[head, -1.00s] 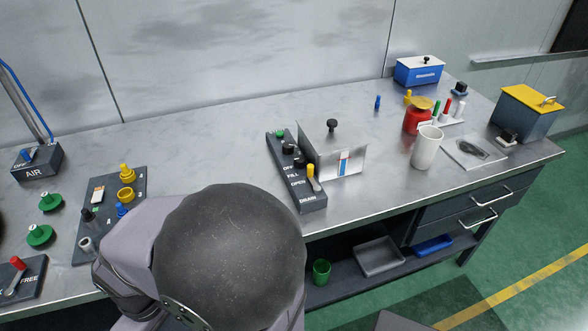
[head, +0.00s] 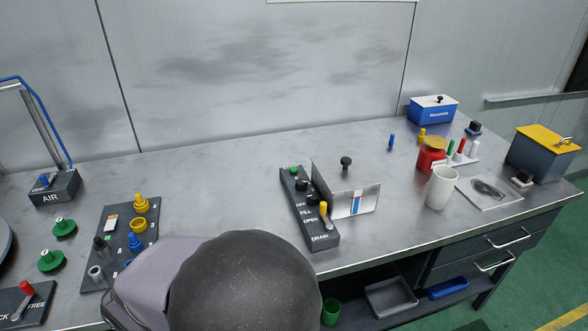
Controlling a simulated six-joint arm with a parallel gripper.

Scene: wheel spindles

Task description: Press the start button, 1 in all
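A dark control strip (head: 322,235) stands near the middle of the bench, with a green button (head: 293,170) at its far end. No label for the button can be read. Nearer along the strip are black knobs (head: 301,185) by the words OFF and FILL, and a yellow-topped lever (head: 323,209) by OPEN and DRAIN. My gripper is not in view; only a rounded part of my arm shows at the bottom middle, in front of the strip's left side.
A white cup (head: 441,188) and a red pot (head: 431,160) are further right. A dark plate with fittings (head: 118,219) lies left. The bench behind the strip is clear.

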